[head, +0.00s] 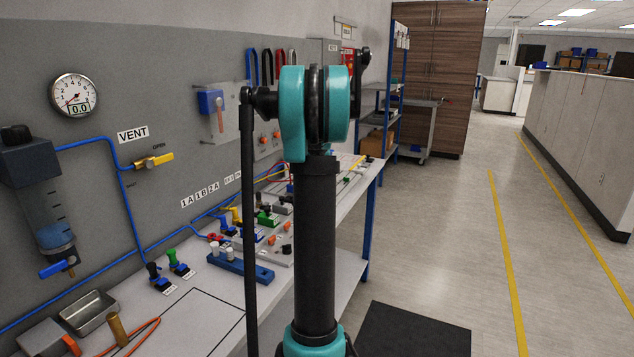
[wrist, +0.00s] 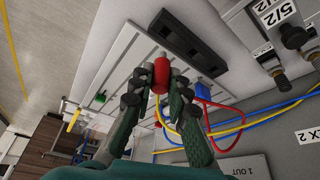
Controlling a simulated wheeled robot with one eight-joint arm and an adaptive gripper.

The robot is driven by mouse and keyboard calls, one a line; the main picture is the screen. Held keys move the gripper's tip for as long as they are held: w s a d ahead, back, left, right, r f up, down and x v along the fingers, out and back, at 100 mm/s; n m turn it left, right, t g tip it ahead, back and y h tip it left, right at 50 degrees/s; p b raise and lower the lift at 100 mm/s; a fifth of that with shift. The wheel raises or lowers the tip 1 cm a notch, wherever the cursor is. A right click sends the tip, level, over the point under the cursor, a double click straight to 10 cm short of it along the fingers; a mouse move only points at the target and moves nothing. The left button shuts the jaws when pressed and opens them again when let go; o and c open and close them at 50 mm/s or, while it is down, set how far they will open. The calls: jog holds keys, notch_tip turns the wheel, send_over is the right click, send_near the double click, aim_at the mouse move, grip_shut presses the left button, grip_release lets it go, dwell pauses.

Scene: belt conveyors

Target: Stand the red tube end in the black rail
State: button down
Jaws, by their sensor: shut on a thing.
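In the wrist view the red tube end (wrist: 161,76) is a short red cylinder with a paler top. My gripper (wrist: 155,88) is shut on it, with one fingertip on each side. The black rail (wrist: 190,42) is a long dark bar with recesses, lying beyond the red tube end and a little to the right in that view. The red tube end shows apart from it in the picture; its height over the rail I cannot tell. In the head view my own arm stands in the middle, and I cannot make out the gripper, red tube end or black rail.
Yellow and blue tubes (wrist: 236,127) and a red loop run near the fingers. Grey fittings marked 5/2 (wrist: 292,37) stand at the right. In the head view the bench holds a blue rack (head: 240,268), several valves and a metal tray (head: 88,312).

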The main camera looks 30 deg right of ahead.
jog(key=shift+f, duration=0.1)
jog(key=shift+f, duration=2.1)
jog(key=shift+f, duration=1.05)
dwell(0.8)
jog(key=c, duration=1)
grip_release()
jog(key=shift+r, duration=0.1)
jog(key=shift+r, duration=3.4)
